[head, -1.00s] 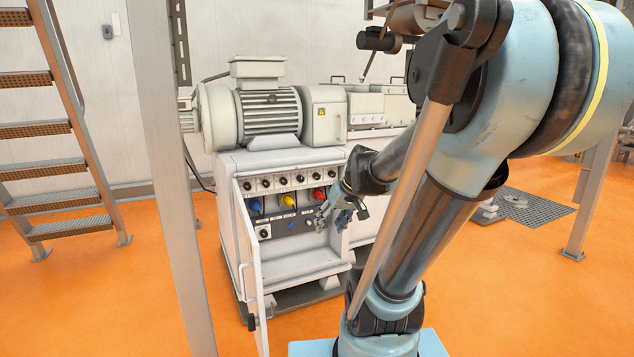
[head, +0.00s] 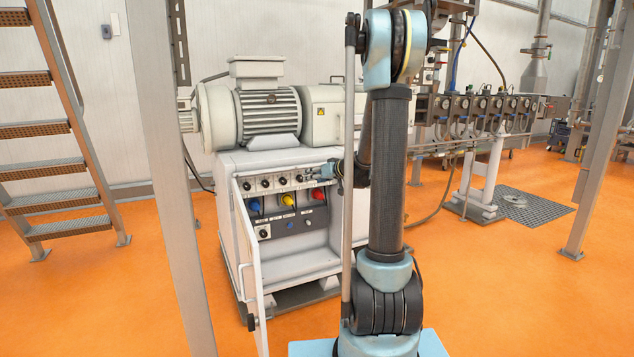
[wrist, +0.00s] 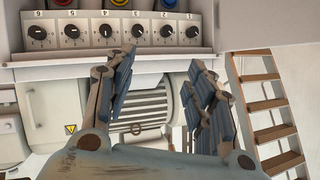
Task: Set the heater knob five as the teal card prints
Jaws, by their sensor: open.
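Heater knob five (wrist: 71,31) is a black round dial with a white pointer, in a row of similar knobs on a pale panel. The wrist view is upside down, with the printed 5 above it. The pointer's exact setting is too small to read. My gripper (wrist: 160,58) is open and empty, its fingers apart, with the knob row beyond the tips and knob five left of the left finger. In the head view my gripper (head: 314,170) is at the right part of the row and hides knob five. I see no teal card in either view.
The cabinet (head: 280,262) has an open door (head: 246,262) on its left side. Blue, yellow and red plugs (head: 287,200) are below the knobs. A motor (head: 268,112) sits on top. A grey post (head: 170,180) stands in front at left.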

